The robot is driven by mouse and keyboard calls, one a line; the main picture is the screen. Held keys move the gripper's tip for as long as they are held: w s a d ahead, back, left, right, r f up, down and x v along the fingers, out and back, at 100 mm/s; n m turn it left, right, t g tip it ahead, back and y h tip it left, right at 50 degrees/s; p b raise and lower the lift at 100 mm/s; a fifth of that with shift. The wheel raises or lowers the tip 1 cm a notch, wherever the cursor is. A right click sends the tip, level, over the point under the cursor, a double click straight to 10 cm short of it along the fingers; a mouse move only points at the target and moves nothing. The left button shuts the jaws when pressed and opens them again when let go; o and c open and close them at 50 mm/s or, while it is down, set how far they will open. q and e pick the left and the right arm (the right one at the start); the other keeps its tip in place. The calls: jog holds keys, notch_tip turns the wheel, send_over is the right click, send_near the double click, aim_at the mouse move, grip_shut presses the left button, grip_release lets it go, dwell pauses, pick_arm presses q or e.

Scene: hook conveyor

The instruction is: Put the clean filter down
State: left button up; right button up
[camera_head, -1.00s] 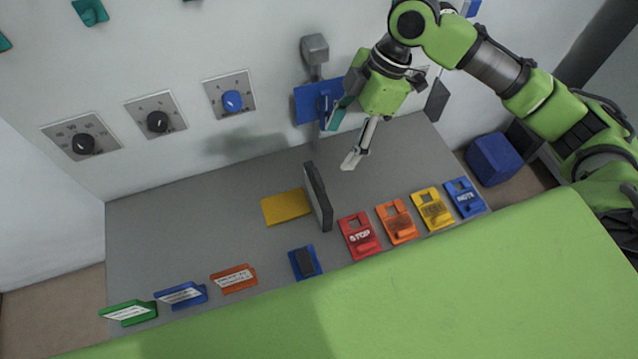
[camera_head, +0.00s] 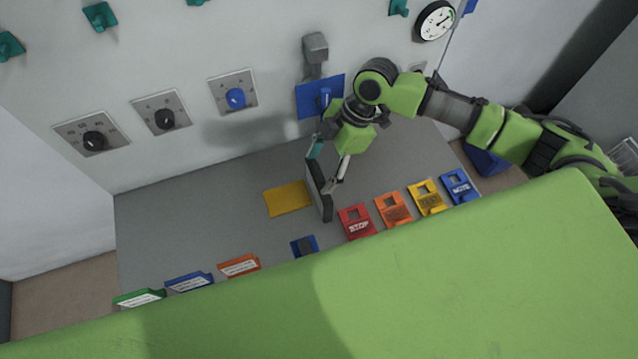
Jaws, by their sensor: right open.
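A dark grey flat panel with a light edge, which looks like the filter (camera_head: 322,206), stands upright on the grey table just right of a flat yellow plate (camera_head: 287,199). My right gripper (camera_head: 325,171) is open at the panel's upper far end. Its teal finger is on the left and its grey finger on the right, seemingly on either side of the panel. Whether the fingers touch it I cannot tell. Whether the panel is clean does not show. My left gripper is not in view.
Red (camera_head: 356,222), orange (camera_head: 393,209), yellow and blue tags lie to the right. A small blue holder (camera_head: 304,245) sits in front. Several label stands line the front left. The table's left part is clear.

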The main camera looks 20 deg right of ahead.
jog(key=shift+x, duration=1.05)
jog(key=c, duration=1.7)
